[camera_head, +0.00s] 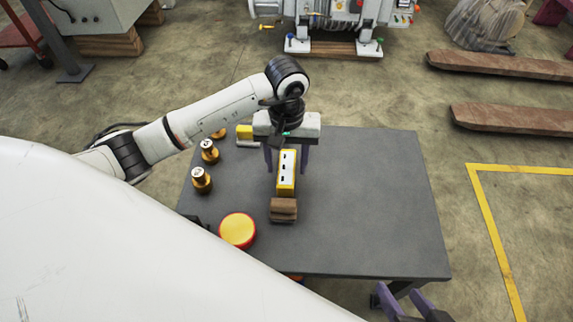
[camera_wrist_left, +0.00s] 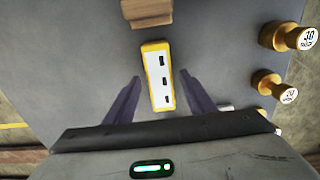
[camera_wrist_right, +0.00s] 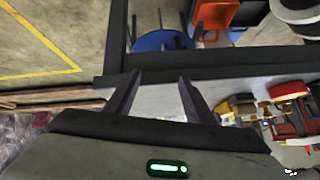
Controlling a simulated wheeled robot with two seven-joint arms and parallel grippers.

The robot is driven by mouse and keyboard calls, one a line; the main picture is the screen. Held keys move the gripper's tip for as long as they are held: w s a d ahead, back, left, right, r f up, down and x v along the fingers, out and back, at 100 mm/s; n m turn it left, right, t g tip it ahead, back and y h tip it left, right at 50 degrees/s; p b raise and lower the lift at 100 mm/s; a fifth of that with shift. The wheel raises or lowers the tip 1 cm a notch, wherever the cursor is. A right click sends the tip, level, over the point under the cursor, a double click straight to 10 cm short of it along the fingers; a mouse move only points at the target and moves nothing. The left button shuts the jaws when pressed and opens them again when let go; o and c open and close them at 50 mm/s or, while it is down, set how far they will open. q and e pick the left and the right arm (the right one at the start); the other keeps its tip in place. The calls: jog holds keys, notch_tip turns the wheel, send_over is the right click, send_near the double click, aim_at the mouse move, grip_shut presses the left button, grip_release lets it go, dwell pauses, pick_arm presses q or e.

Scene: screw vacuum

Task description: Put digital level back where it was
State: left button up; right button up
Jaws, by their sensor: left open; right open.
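The digital level (camera_head: 286,174), a yellow-edged white bar with black slots, is on the grey table. Its near end is beside a brown wooden block (camera_head: 283,211); I cannot tell whether they touch. My left gripper (camera_head: 287,160) is open over the level, with one purple finger on each side of it. In the left wrist view the level (camera_wrist_left: 157,75) shows between the open fingers, its lower end nearest the gripper. My right gripper (camera_head: 405,303) is open and empty beyond the table's near right edge; its spread fingers show in the right wrist view (camera_wrist_right: 158,82).
Brass weights (camera_head: 201,179) stand along the table's left side. A round yellow-and-red button (camera_head: 238,230) is at the front left. A small yellow item (camera_head: 244,132) is at the back. The table's right half (camera_head: 380,205) is clear.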

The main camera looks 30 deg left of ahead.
aim_at(286, 168)
pick_arm(q)
notch_tip(286, 168, up, 10)
jog(key=p, duration=0.2)
pick_arm(e)
jog(key=shift+s+d+r+m+t+h, duration=0.3)
jog(key=shift+d+r+m+t, duration=0.2)
jog(key=shift+d+r, duration=0.3)
pick_arm(q)
jog(key=shift+f, duration=0.1)
pick_arm(e)
jog(key=shift+s, duration=0.1)
